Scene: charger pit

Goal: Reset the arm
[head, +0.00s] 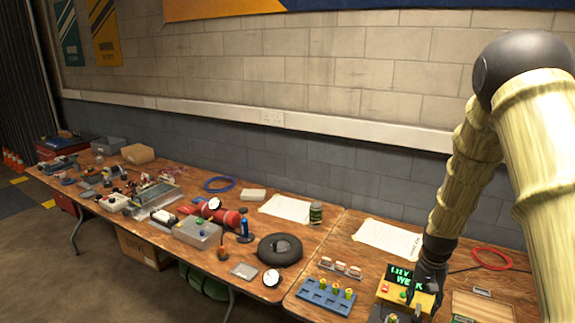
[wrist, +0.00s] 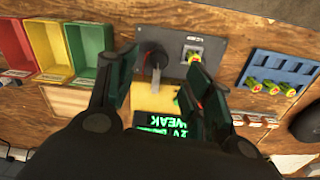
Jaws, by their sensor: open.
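My gripper (head: 424,292) hangs over the right-hand table, at the yellow device with a green-lettered display (head: 403,274). In the wrist view my gripper (wrist: 163,76) is open, its two dark fingers apart with nothing held between them. Between and below the fingers shows the yellow device (wrist: 152,103), its display reading "WEAK" upside down. Beyond it lies a dark grey panel (wrist: 222,47) with a black round part and a socket holding a yellow-green piece (wrist: 193,54). The right finger partly covers the panel and the device. I cannot tell whether the fingers touch anything.
A blue rack (head: 318,299) with several yellow-green pieces stands left of the device. Red (wrist: 12,50), yellow (wrist: 52,45) and green (wrist: 90,48) bins stand left in the wrist view. A black tyre-like ring (head: 279,249) and a crowded table are further left. Above the tables is open room.

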